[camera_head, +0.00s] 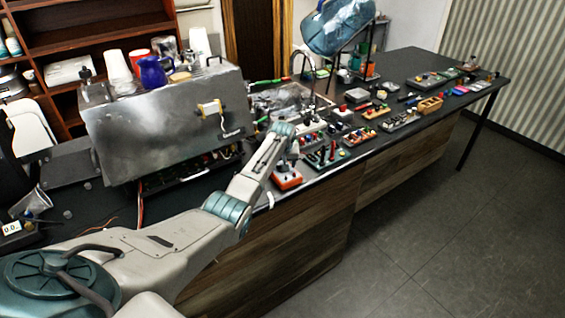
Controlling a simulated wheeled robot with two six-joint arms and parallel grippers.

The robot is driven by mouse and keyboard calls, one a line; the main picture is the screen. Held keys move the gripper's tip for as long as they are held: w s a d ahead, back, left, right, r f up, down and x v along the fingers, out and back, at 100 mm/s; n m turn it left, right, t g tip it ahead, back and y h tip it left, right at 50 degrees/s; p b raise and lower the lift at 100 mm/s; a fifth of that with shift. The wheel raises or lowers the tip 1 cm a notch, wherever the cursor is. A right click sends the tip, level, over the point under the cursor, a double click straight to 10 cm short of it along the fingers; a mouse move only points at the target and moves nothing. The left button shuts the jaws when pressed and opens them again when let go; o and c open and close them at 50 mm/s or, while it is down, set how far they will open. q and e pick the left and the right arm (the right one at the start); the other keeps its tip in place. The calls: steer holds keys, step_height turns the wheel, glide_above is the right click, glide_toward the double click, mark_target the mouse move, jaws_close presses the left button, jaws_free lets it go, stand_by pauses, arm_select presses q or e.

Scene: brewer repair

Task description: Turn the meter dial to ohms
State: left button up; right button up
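A small dark device with a lit display (12,227), which looks like a meter, sits at the left edge of the bench. Its display seems to read zeros, and I cannot make out a dial or its setting. An orange-red box (287,179) with a dark top part sits at the bench's front edge, below the end of my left arm; I cannot tell what it is. My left arm comes in from the lower left and reaches over the front edge to this box. Its fingers cannot be made out against the dark parts there. My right gripper is out of view.
A large metal brewer housing (170,122) stands on the bench, with cups and a blue jug (152,72) on top. Several small parts and trays line the dark bench (405,65) to the right. The floor at right is clear.

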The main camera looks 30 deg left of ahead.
arm_select(q)
steer(key=shift+c, duration=0.2)
steer(key=c, duration=0.7)
steer(key=shift+c, duration=1.2)
